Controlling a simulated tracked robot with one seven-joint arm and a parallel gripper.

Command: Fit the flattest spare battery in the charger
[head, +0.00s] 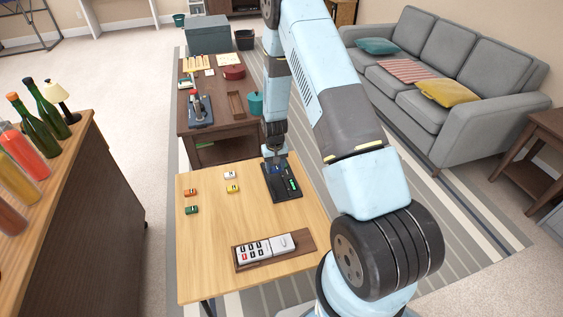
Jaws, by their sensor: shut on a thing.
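The black charger (287,194) lies at the far right of the light wooden table. Green and blue details show on it, too small to read. My gripper (276,162) points down over the charger's far end. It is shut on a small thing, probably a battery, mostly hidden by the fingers. I cannot tell whether that thing touches the charger. Loose small blocks, likely the batteries, lie left of the charger: white (229,174), yellow (232,188), orange (190,192) and green (191,210). Their thicknesses are hard to compare from here.
A brown tray (308,249) with a white device with dark and red markings (264,247) lies near the table's front. A dark wooden table (215,132) with several objects stands behind. The grey sofa (440,85) is at right, the bottle counter at left. The table's middle is clear.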

